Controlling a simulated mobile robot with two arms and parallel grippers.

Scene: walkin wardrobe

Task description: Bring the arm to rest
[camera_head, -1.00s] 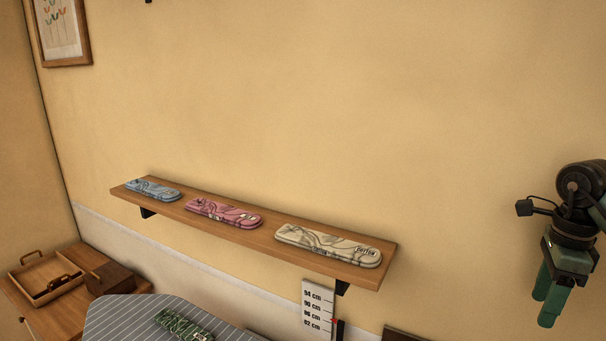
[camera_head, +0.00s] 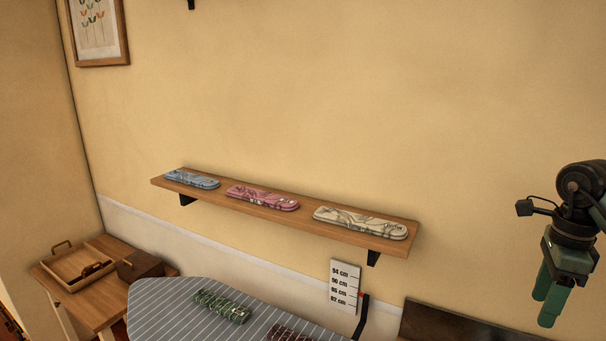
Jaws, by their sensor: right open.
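My right gripper (camera_head: 550,296) hangs at the right edge of the head view, its green fingers pointing down. It is open, with nothing between the fingers, and stands apart from the shelf and the board. My left gripper is not in view. A wooden wall shelf (camera_head: 290,219) carries three flat folded items: a blue one (camera_head: 192,179), a pink one (camera_head: 262,197) and a cream one (camera_head: 360,222).
A striped ironing board (camera_head: 165,318) holds a green patterned bundle (camera_head: 221,307) and a dark red one (camera_head: 288,335). A small table at left bears a wooden tray (camera_head: 62,283) and a box (camera_head: 140,266). A height card (camera_head: 344,287) hangs below the shelf.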

